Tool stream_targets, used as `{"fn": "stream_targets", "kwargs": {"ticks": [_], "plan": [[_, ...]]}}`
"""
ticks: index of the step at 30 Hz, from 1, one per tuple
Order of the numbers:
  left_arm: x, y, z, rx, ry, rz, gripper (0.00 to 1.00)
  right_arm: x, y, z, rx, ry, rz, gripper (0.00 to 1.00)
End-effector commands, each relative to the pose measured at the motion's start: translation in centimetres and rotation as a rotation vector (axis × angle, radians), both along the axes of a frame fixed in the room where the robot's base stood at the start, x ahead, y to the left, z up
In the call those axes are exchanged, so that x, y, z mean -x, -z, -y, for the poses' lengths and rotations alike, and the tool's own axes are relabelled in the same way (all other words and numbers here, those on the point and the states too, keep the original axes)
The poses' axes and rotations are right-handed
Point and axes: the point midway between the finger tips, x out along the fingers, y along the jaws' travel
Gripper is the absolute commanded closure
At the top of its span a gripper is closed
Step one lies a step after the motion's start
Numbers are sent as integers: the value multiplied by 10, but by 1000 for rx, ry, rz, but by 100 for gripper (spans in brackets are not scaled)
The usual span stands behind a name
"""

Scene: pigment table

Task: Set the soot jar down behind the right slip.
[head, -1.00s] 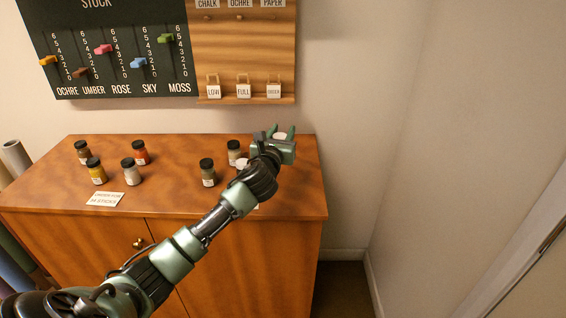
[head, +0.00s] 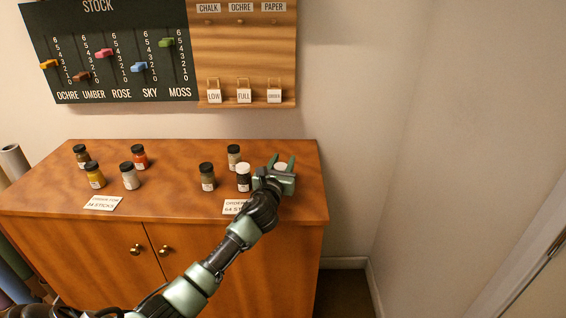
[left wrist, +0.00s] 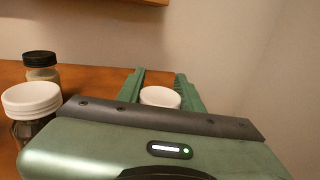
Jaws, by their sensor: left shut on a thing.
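My left gripper (head: 276,172) is shut on a white-lidded jar (head: 281,167) at the right part of the cabinet top. In the left wrist view its white lid (left wrist: 160,97) shows between the green fingers; its body and label are hidden. I cannot see whether its base touches the wood. The right slip (head: 233,207), a white order card, lies near the front edge, left of my gripper and partly covered by my arm. A dark jar with a white lid (head: 243,178) stands behind this slip, just left of my gripper. My right gripper is not in view.
Two black-lidded jars, one grey-brown (head: 207,177) and one beige (head: 234,157), stand near the right slip. Several jars stand behind the left slip (head: 103,203). The wooden cabinet top (head: 165,200) is clear between the two groups. A stock board (head: 120,60) hangs above.

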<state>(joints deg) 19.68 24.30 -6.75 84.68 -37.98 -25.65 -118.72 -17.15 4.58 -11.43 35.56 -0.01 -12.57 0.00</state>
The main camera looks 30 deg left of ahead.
Motion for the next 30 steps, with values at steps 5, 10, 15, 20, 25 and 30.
{"fn": "stream_targets", "kwargs": {"ticks": [5, 10, 15, 20, 25, 30], "plan": [[0, 1, 0, 0, 0, 0, 42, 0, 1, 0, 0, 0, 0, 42], [0, 1, 0, 0, 0, 0, 42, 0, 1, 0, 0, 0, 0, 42], [2, -2, 0, -2, 0, -1, 42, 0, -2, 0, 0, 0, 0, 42], [25, -1, 9, -3, 2, -2, 42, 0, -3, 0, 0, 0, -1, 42], [61, -1, 21, -2, 3, -2, 42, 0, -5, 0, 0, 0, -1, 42], [92, -1, 32, -1, 2, -1, 42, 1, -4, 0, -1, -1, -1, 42]]}}
